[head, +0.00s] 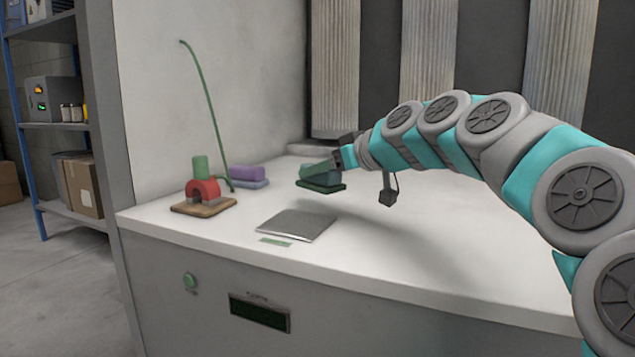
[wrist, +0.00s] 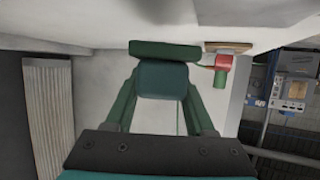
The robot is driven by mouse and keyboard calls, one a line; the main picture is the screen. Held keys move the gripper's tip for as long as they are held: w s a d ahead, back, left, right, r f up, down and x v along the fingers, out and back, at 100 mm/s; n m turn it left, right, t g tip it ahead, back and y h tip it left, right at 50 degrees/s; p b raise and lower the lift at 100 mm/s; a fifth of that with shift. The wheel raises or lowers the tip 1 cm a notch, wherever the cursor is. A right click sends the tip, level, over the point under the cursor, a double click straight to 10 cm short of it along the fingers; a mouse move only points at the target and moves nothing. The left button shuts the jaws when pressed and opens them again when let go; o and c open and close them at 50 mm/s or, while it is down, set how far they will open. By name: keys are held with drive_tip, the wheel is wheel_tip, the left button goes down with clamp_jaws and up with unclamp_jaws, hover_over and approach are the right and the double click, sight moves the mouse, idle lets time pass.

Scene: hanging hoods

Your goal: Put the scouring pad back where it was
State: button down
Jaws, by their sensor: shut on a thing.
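The scouring pad (head: 321,187) is a dark green slab with a teal block on top as its grip. My gripper (head: 323,172) is shut on the teal block, with the slab facing down. The pad is over the white counter, to the right of and behind the silver plate; I cannot tell how large the gap beneath it is. In the wrist view the slab (wrist: 163,49) shows beyond the teal block (wrist: 162,80), which sits between my two green fingers. A silver square plate (head: 297,225) lies flat and empty on the counter, with a small green label (head: 275,241) in front.
A purple block on a lilac slab (head: 247,176) rests at the back left. Before it, a wooden board (head: 188,208) carries a red arch (head: 203,188) and a green cylinder (head: 200,166); a tall thin green rod (head: 208,95) rises nearby. The front right counter is clear.

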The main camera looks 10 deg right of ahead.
hover_over(310, 194)
drive_tip(key=shift+f, duration=0.6)
drive_tip(key=shift+w+f, duration=0.1)
drive_tip(key=shift+w, duration=0.1)
drive_tip(key=shift+s+f, duration=0.1)
drive_tip(key=shift+f, duration=1.55)
drive_tip(key=shift+f, duration=0.2)
drive_tip(key=shift+c, duration=1.3)
unclamp_jaws()
drive_tip(key=shift+r, duration=0.1)
drive_tip(key=shift+r, duration=0.2)
drive_tip(key=v, duration=1.2)
